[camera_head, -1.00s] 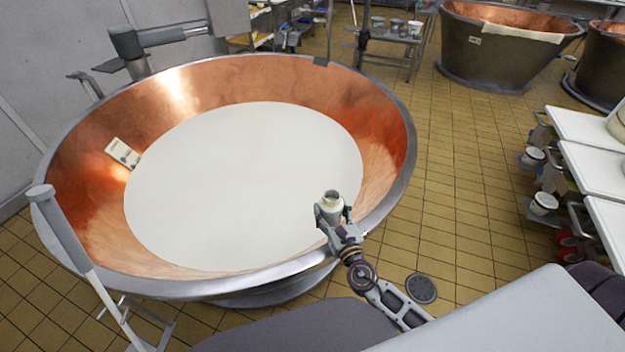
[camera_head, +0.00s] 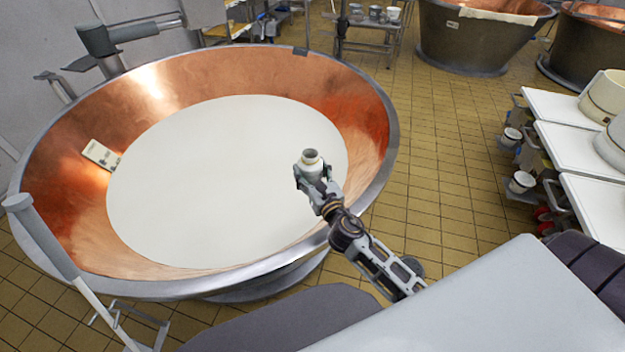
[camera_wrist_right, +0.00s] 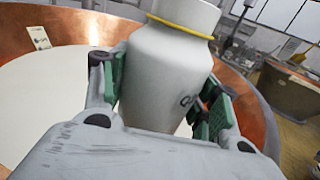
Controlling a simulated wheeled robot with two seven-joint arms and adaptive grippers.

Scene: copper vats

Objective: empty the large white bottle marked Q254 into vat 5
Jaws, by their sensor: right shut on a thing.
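The white bottle (camera_head: 311,163) is upright or nearly so, with its open mouth facing up, over the near right part of the vat. My right gripper (camera_head: 313,178) is shut on it. In the right wrist view the bottle (camera_wrist_right: 165,70) stands between the green finger pads, with a yellow ring at its neck; only part of a dark marking shows, too little to read. The large copper vat (camera_head: 347,110) holds white liquid (camera_head: 220,180) below the bottle. A small label plate (camera_head: 100,154) is on its inner wall; its number is unreadable. My left gripper is not in view.
A post with a grey handle (camera_head: 40,235) stands at the vat's left front. White-topped tables (camera_head: 570,150) with white containers are at the right. Other copper vats (camera_head: 460,40) stand at the back right. Tiled floor (camera_head: 440,150) is clear between.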

